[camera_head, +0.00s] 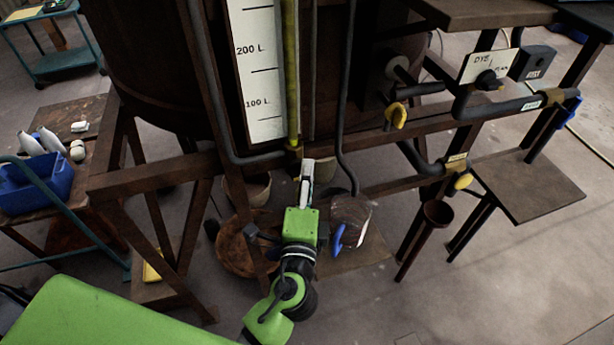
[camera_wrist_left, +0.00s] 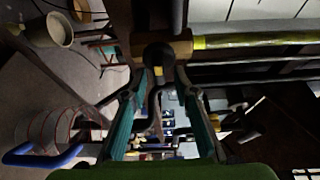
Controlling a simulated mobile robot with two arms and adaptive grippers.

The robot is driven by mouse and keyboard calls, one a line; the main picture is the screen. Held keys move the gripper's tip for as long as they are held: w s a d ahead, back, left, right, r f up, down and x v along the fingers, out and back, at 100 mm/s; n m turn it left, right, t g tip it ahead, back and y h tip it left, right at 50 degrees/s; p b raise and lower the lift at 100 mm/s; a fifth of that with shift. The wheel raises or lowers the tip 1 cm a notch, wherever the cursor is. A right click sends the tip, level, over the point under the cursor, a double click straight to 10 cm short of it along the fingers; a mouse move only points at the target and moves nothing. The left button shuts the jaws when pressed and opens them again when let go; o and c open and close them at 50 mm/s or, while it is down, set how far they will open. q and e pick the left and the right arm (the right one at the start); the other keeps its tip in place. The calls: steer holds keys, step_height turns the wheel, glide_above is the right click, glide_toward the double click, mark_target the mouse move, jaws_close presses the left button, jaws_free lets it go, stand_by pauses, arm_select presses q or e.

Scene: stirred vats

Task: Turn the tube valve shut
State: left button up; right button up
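The sight tube (camera_head: 292,75) holds yellow liquid and runs beside the white litre scale (camera_head: 258,70) on the dark vat. Its valve (camera_head: 295,149) is a small brass-coloured fitting at the tube's foot, mostly hidden near my gripper in the head view. In the left wrist view the valve (camera_wrist_left: 180,47) shows a brass body with a dark round part and a small yellow piece facing me. My left gripper (camera_head: 307,164) is just below the valve. Its fingers are spread in the left wrist view (camera_wrist_left: 159,76), with the dark part between or just beyond the tips; contact is unclear. My right gripper is out of view.
A clear jug (camera_head: 352,212) with a blue handle stands below right of my left gripper. A rusty frame beam (camera_head: 160,178) crosses near it. Yellow-handled valves (camera_head: 396,116) and pipes are at right. A brown bowl (camera_head: 236,250) lies below.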

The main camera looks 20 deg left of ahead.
arm_select(q)
steer(key=v, duration=1.2)
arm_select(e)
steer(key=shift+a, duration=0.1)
arm_select(q)
steer(key=s+f+n+g+h+b, duration=0.1)
steer(key=s+f+g+b, duration=0.15)
steer(key=f, duration=1.15)
steer(key=s+a+f+g+h+b, duration=0.1)
steer(key=s+f+g, duration=0.15)
steer(key=f, duration=1.25)
steer(key=s+f+n+g+h+b, duration=0.15)
steer(key=f+g, duration=0.25)
steer(key=f, duration=1)
steer(key=s+a+f+n+g+b, duration=0.2)
steer(key=s+a+f+n, duration=0.1)
steer(key=s+f, duration=0.5)
steer(key=s+a+f+n+g+b, duration=0.2)
steer(key=s+a+f+n+g, duration=0.1)
steer(key=s+f, duration=0.5)
steer(key=s+a+f+n+g+b, duration=0.2)
steer(key=s+a+f+n, duration=0.3)
steer(key=s+f, duration=0.4)
step_height(320, 180, down, 3)
steer(key=shift+r+g+b, duration=0.15)
steer(key=shift+g+b, duration=0.15)
steer(key=shift+b, duration=0.15)
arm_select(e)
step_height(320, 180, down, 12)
